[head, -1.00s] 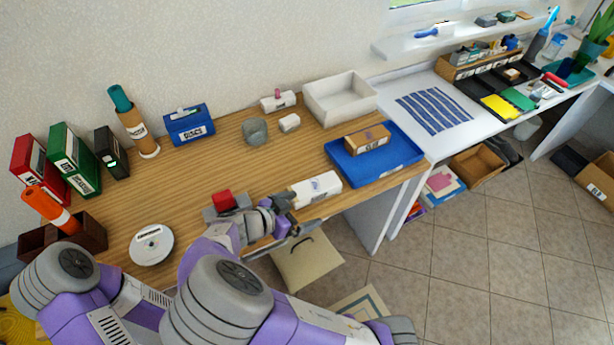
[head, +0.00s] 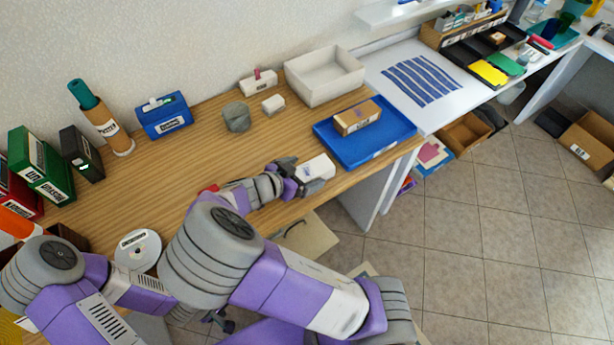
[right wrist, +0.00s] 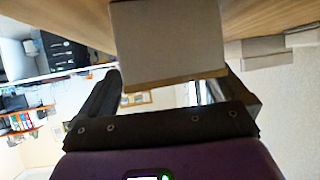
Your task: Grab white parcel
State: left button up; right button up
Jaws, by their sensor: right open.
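The white parcel (head: 318,167) lies near the front edge of the wooden table, left of the blue tray. My right gripper (head: 304,184) is at its near left end, low over the table. In the right wrist view the parcel (right wrist: 168,45) shows as a pale box end between the two dark fingers (right wrist: 172,92), which stand apart with gaps on both sides. The right gripper is open. Of my left gripper only a small dark part (head: 217,319) seems to show below the right arm; its jaws cannot be made out.
The blue tray (head: 398,135) holding a brown box (head: 358,117) is right of the parcel. Behind stand a white bin (head: 325,78), a small white block (head: 273,104) and a grey pot (head: 236,118). A disc (head: 137,251) lies at front left. The middle table is clear.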

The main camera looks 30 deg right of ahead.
jog(key=shift+c, duration=0.3)
jog(key=c, duration=1.3)
jog(key=shift+o, duration=0.2)
